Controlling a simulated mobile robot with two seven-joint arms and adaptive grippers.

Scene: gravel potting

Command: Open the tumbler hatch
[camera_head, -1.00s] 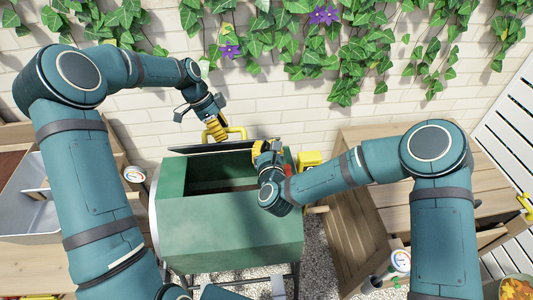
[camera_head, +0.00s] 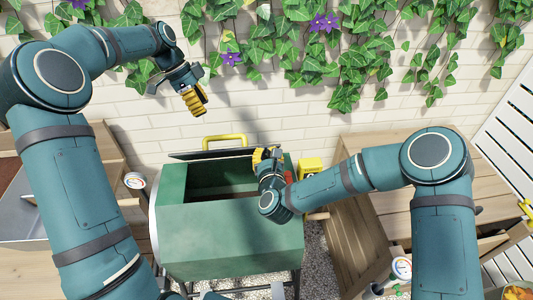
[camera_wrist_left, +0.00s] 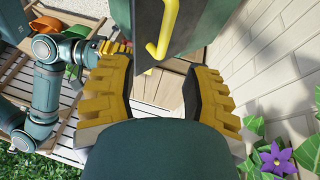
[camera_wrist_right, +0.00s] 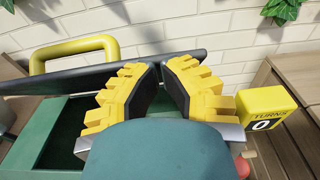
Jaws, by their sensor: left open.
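The green tumbler (camera_head: 225,235) stands in the middle of the head view. Its hatch is open, showing a dark interior (camera_head: 220,190). The hatch lid (camera_head: 205,155) stands up at the back, seen nearly edge-on, with a yellow handle (camera_head: 226,138) behind it; both also show in the right wrist view, lid (camera_wrist_right: 45,83) and handle (camera_wrist_right: 75,45). My left gripper (camera_head: 197,112) is open and empty, above and behind the handle, apart from it. My right gripper (camera_head: 266,153) is at the lid's right end, its fingertips close together; whether they touch the lid is unclear.
A yellow turns counter (camera_wrist_right: 265,110) reading 0 sits right of the tumbler. A wooden bench (camera_head: 400,215) stands to the right and another wooden surface to the left. Dial gauges (camera_head: 135,181) stand nearby. An ivy-covered brick wall (camera_head: 290,110) closes the back.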

